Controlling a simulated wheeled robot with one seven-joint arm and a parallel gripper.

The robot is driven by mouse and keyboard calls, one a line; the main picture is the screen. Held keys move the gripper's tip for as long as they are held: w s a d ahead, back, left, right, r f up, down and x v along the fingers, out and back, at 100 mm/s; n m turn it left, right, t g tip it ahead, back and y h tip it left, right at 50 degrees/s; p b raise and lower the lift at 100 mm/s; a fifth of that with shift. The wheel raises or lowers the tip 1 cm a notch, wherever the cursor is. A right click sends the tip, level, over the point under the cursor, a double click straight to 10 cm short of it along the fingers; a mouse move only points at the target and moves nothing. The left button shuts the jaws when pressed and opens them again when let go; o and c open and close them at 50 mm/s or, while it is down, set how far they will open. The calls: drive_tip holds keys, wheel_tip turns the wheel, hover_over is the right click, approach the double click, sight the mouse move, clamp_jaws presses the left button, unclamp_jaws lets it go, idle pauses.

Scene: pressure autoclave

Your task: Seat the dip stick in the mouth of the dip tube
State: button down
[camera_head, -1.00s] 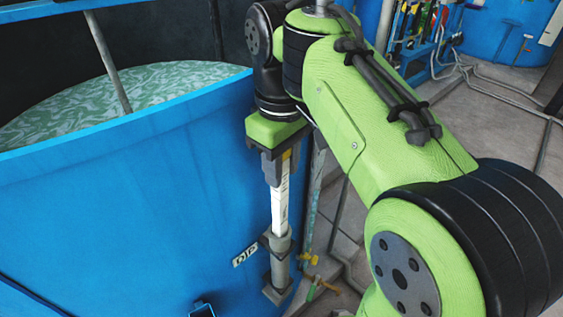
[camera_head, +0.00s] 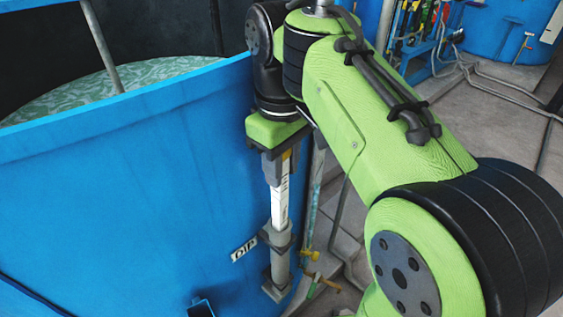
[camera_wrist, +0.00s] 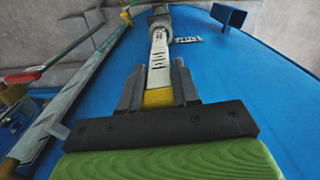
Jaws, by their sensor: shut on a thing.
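The dip stick (camera_head: 279,205) is a white, flat bar with dark marks and a yellow grip end. My gripper (camera_head: 279,168) is shut on its yellow upper end and holds it upright. The dip tube (camera_head: 279,262) is a grey pipe on the side of the blue tank, beside a DIP label (camera_head: 244,250). The stick's lower end meets the tube's mouth; how deep it goes inside is hidden. In the wrist view the stick (camera_wrist: 159,62) runs from my gripper (camera_wrist: 158,88) to the grey tube mouth (camera_wrist: 160,20).
The big blue tank (camera_head: 130,190) with greenish liquid fills the left. A yellow valve (camera_head: 313,255) and thin pipes stand just right of the tube. A blue bracket (camera_head: 201,308) sticks out low on the tank. Hoses cross the floor at right.

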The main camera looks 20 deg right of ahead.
sight(282, 206)
drive_tip(key=shift+f+b, duration=5)
drive_tip(key=shift+f, duration=0.3)
drive_tip(key=c, duration=0.7)
unclamp_jaws()
drive_tip(key=shift+c, duration=0.2)
wheel_tip(282, 206, up, 16)
drive_tip(key=p, duration=1.2)
drive_tip(key=shift+p, duration=0.35)
drive_tip(key=shift+f, duration=0.1)
drive_tip(key=s+f+m+t+p, duration=0.2)
drive_tip(key=s+f+m+t, duration=0.3)
drive_tip(key=s+f, duration=0.5)
drive_tip(key=shift+s+t, duration=0.3)
drive_tip(key=shift+s, duration=0.4)
